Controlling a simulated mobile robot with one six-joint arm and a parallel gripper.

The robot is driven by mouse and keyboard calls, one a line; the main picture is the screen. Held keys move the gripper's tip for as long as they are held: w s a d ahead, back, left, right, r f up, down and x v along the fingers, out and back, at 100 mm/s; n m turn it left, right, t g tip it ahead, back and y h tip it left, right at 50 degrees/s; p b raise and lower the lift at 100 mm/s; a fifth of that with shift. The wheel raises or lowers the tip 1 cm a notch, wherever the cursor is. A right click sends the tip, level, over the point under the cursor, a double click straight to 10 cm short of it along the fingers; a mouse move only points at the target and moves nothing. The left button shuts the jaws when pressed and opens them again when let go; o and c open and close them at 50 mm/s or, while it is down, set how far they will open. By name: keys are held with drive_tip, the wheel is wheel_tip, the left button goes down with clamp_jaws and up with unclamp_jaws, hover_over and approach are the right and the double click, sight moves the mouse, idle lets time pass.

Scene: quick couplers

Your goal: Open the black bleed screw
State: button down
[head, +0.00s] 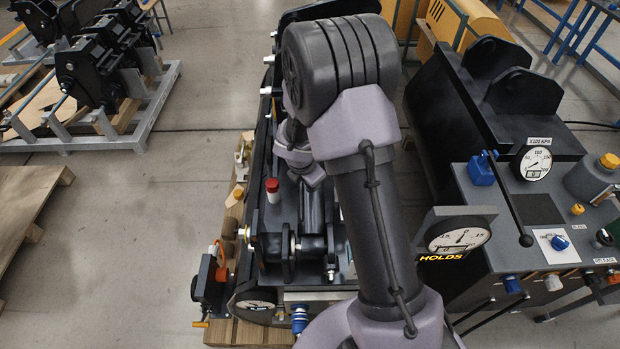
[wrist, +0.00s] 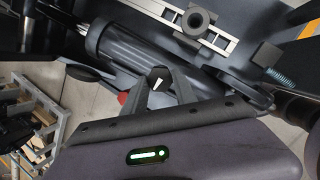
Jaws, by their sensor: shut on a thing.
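In the wrist view my gripper (wrist: 168,85) is shut on a small black piece with a white mark (wrist: 158,77). It looks like the black bleed screw, though the fingers cover most of it. It sits close beside a thick dark cylinder (wrist: 140,52) of the black machine. A bit of red (wrist: 122,98) shows just left of the fingers. In the head view my own arm hides the fingertips and the screw; my wrist is low over the black machine (head: 262,160), near a red-capped white part (head: 272,190).
A control bench (head: 520,240) with a gauge (head: 532,162), a blue knob (head: 560,242) and levers stands at the right. A round gauge marked HOLDS (head: 458,236) is close to my arm. A pallet (head: 250,332) lies under the machine.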

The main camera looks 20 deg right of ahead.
drive_tip(key=shift+n, duration=0.5)
drive_tip(key=c, duration=1)
unclamp_jaws()
drive_tip(key=p+v, duration=0.6)
drive_tip(key=v, duration=1.1)
drive_tip(key=shift+s+r, duration=0.2)
